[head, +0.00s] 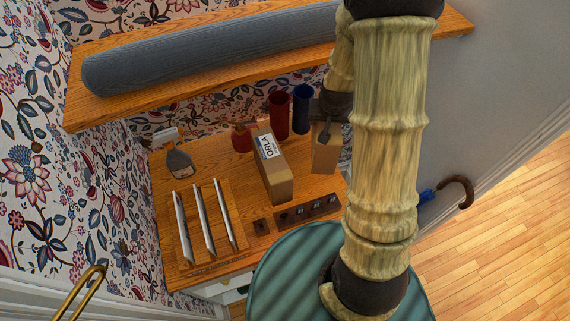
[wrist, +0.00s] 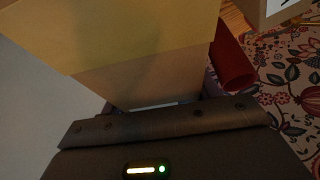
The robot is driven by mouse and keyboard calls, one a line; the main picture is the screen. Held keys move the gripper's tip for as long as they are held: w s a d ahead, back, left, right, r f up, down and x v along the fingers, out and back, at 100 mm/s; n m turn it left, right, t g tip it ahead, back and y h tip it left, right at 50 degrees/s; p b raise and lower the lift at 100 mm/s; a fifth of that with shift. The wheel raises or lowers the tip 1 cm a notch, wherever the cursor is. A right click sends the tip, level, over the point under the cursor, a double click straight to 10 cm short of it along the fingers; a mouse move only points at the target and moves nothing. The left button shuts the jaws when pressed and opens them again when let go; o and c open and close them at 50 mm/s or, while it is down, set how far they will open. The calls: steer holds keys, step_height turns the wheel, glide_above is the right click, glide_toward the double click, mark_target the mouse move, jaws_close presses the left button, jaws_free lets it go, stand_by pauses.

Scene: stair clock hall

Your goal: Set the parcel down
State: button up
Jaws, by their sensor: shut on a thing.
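A plain brown cardboard parcel (head: 325,150) hangs from or stands under my gripper (head: 325,126), at the right end of the wooden table top (head: 240,237). My gripper is shut on its upper part. In the wrist view the parcel (wrist: 140,88) fills the upper middle, close against the dark gripper body. Whether its underside touches the table cannot be told. My arm hides the area just right of it. A second box (head: 278,185), labelled ORLA, stands on the table to its left, apart from it. Its corner shows at the wrist view's top right (wrist: 275,12).
Red (head: 279,115) and blue (head: 302,108) cylinders and a small red object (head: 241,138) stand behind. A rack with upright plates (head: 203,217) and a slotted dark strip (head: 308,210) lie left and front. A shelf (head: 120,108) with a long grey-blue roll (head: 210,50) overhangs the table.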

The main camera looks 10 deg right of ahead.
steer(key=a+f+n+y+b, duration=0.1)
steer(key=a+n+b, duration=0.2)
steer(key=a, duration=0.5)
steer(key=shift+n+y, duration=0.4)
steer(key=shift+n, duration=0.5)
steer(key=shift+f, duration=0.2)
steer(key=shift+f+p, duration=0.55)
steer(key=shift+f, duration=2.3)
steer(key=shift+f, duration=0.1)
steer(key=shift+f+p, duration=0.4)
steer(key=shift+f, duration=1.6)
